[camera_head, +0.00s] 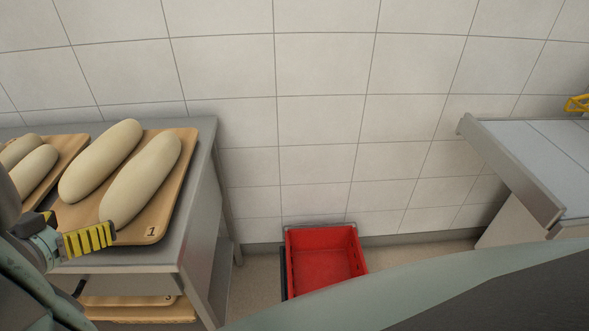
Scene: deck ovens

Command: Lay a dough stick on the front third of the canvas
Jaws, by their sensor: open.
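Two pale dough sticks lie side by side on wooden board 1 (155,232): a rear one (100,160) and a front one (142,180). My gripper (72,232) is open and empty at the lower left. Its yellow ribbed finger is beside the near end of the front stick; whether it touches the dough I cannot tell. The rest of my gripper is partly cut off by the left edge. The canvas (565,140) is a pale grey sheet with dark lines at the far right. No dough shows on its visible part, and much of it is out of view.
Another board (68,150) with dough sticks (33,170) lies at left on the steel table (200,150). More boards (140,312) are on the shelf below. A red crate (325,262) stands on the floor between table and canvas. A metal rail (515,175) edges the canvas.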

